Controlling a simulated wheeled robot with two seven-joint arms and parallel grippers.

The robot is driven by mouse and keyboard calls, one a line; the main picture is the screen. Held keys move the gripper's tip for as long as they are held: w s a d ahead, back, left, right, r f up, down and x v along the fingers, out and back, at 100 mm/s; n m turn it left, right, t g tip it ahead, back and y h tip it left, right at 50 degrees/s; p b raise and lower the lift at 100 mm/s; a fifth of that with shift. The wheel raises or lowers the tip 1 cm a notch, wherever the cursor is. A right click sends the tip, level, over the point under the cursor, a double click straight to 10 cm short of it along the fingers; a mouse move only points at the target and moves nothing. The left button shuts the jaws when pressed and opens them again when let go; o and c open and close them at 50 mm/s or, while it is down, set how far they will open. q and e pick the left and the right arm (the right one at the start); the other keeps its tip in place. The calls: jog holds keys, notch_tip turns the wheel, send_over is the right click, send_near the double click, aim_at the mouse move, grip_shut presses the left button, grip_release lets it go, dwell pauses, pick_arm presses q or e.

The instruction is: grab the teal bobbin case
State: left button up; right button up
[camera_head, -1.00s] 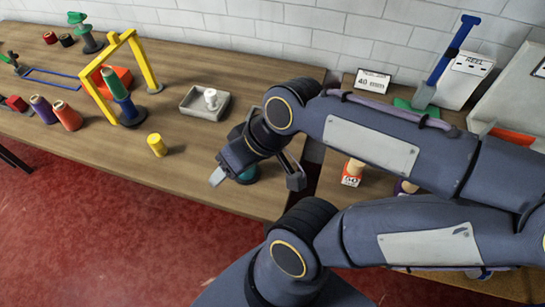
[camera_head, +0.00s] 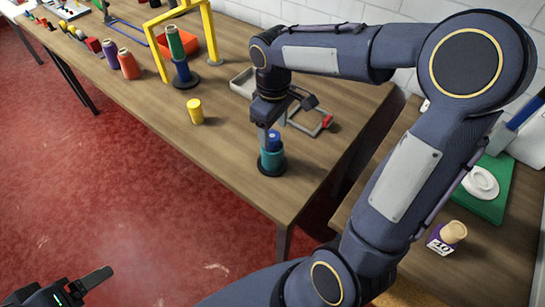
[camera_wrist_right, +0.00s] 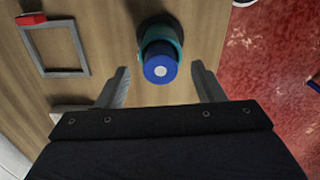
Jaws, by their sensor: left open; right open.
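The teal bobbin case (camera_head: 272,161) stands upright on the wooden table near its front right corner, on a dark round base. A blue piece with a pale centre (camera_wrist_right: 160,70) sits in its top. In the right wrist view, the teal case (camera_wrist_right: 160,38) lies between and beyond the two fingertips. My right gripper (camera_head: 275,122) is open above the case, fingers pointing down; I cannot tell whether they touch it. My left gripper (camera_head: 94,283) is open and empty over the red floor at the bottom left, partly cut off by the picture edge.
A grey square frame with a red corner (camera_head: 311,121) lies right of the case. A yellow spool (camera_head: 195,111), a yellow arch (camera_head: 158,45) and a green and blue spool stand (camera_head: 181,61) are further left. A second table with a green mat (camera_head: 490,192) is at the right.

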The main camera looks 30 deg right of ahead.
aim_at(272, 135)
notch_tip(272, 135, down, 3)
jog(key=shift+w+a+f, duration=0.1)
jog(key=shift+f, duration=0.1)
grip_shut()
dwell(0.4)
